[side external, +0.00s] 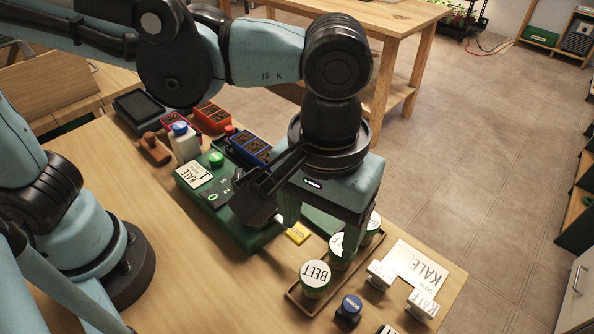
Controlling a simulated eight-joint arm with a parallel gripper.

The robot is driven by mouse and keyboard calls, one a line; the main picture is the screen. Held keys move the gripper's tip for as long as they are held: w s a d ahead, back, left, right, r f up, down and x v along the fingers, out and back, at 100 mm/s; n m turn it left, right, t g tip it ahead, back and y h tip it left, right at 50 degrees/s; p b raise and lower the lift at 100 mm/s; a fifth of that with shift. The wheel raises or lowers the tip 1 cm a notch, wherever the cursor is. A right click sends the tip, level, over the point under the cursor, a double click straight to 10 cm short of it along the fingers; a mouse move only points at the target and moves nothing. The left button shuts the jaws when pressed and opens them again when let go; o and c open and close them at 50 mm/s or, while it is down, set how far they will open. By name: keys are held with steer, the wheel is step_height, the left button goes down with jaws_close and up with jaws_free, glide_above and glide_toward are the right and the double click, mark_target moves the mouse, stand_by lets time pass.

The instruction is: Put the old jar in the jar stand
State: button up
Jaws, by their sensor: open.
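Several jars with white lids and green bands stand in a brown wooden tray at the near right of the table. A jar marked BEET (315,278) is at the tray's near left end. Another white-lidded jar (340,255) is behind it, partly hidden by a finger of my gripper. A third jar (373,226) is at the far end. I cannot tell which is the old jar, or whether the tray (341,289) is the jar stand. My gripper (322,228) is open and points down over the tray's far side. I see nothing held between its fingers.
A green device (222,212) and a yellow block (298,232) are left of the tray. White label holders (380,273), a KALE card (415,265) and a blue-topped stamp (349,307) are near it.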

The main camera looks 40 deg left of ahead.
steer(key=w+a+m+t, duration=0.1)
steer(key=w+a+t, duration=0.2)
steer(key=a, duration=1)
steer(key=w+a+f+m+t, duration=0.1)
steer(key=w+a+t, duration=0.2)
steer(key=a, duration=1)
steer(key=shift+w+a+f+t, duration=0.25)
steer(key=shift+w+t, duration=0.1)
steer(key=shift+t, duration=0.25)
